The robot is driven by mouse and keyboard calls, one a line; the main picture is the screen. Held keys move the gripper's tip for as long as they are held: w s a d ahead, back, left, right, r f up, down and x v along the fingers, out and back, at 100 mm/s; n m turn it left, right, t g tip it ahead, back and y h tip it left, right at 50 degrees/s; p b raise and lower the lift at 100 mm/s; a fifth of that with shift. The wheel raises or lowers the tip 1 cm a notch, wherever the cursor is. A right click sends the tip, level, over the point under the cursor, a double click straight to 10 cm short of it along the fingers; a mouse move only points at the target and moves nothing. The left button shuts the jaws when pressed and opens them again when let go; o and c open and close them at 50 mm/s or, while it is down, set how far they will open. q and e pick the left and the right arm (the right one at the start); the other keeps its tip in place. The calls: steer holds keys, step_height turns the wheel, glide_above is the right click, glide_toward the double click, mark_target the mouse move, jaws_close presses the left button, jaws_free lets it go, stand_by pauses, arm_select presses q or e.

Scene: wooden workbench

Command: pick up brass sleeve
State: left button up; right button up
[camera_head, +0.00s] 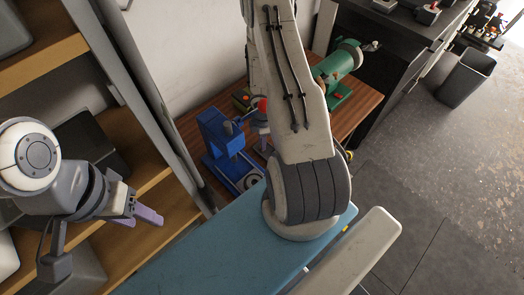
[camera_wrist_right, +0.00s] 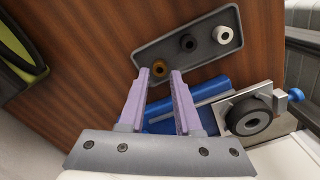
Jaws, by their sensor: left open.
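The brass sleeve (camera_wrist_right: 159,68) is a small brown-gold ring at the near left end of a dark grey tray (camera_wrist_right: 209,49) in the right wrist view. My right gripper (camera_wrist_right: 161,72) is open, its two purple fingers apart, with the sleeve showing between their tips. I cannot tell how far above the tray the fingertips are. In the head view my right arm hides the tray and sleeve. My left gripper (camera_head: 148,214) is open and empty, in front of the wooden shelves at the left.
A black ring (camera_wrist_right: 188,43) and a white ring (camera_wrist_right: 223,34) share the tray. A blue press (camera_head: 217,135) stands on the wooden bench (camera_head: 200,97); its blue body and round metal part lie close to my right fingers. A green machine (camera_head: 340,62) stands farther back.

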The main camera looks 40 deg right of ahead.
step_height(320, 180, down, 3)
steer(key=shift+r+b, duration=0.2)
steer(key=shift+b, duration=0.55)
arm_select(q)
step_height(320, 180, down, 2)
steer(key=shift+f, duration=0.2)
arm_select(e)
steer(key=shift+r, duration=0.1)
jaws_close()
arm_select(q)
steer(key=shift+r, duration=0.1)
arm_select(e)
steer(key=shift+r, duration=0.1)
